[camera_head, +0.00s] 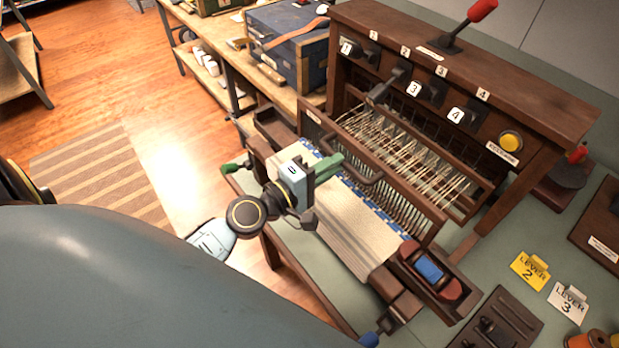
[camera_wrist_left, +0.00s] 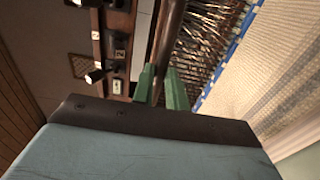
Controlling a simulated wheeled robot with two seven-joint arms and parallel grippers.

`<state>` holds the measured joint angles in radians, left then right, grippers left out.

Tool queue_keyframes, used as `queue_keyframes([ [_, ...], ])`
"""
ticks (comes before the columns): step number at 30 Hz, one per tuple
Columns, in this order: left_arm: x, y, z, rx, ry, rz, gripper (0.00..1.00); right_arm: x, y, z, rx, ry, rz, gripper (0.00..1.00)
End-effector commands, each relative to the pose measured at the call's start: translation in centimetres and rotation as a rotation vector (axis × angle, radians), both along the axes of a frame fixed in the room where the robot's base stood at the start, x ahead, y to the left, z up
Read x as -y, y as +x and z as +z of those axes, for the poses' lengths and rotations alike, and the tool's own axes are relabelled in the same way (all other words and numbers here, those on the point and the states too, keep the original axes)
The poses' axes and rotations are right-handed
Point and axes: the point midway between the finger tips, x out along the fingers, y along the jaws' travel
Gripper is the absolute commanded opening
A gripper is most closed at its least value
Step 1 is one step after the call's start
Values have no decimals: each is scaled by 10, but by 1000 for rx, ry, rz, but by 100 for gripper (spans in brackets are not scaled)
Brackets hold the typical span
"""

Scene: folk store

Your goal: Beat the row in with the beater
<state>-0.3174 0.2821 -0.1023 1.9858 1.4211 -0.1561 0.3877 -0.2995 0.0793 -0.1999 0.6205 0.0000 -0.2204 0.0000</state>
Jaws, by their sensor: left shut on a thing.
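The beater (camera_head: 428,215) is a dark wooden frame with a comb of thin metal teeth, standing across the loom at the far edge of the cloth. My left gripper (camera_head: 335,166) has green fingers and is shut on the beater's dark handle bar (camera_head: 366,172). In the left wrist view the green fingers (camera_wrist_left: 162,88) close around the handle bar (camera_wrist_left: 170,40). The cream cloth (camera_head: 345,222) lies in front, with a blue row (camera_head: 372,213) along its far edge near the beater. My right gripper is not in view.
A shuttle with a blue bobbin (camera_head: 430,267) rests in the tray at the cloth's right end. Behind the beater stand the warp threads (camera_head: 420,160) and the loom's upright with numbered levers. Lever cards (camera_head: 530,270) lie on the table at right.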

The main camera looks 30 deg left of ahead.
Motion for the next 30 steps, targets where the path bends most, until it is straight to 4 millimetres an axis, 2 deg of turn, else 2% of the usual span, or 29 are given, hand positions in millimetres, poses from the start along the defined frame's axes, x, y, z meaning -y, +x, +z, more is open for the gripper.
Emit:
queue_keyframes([
  [17,18,49,0,-1,-1,1,0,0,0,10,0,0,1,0],
  [30,32,90,-1,-1,-1,1,0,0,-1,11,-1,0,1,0],
])
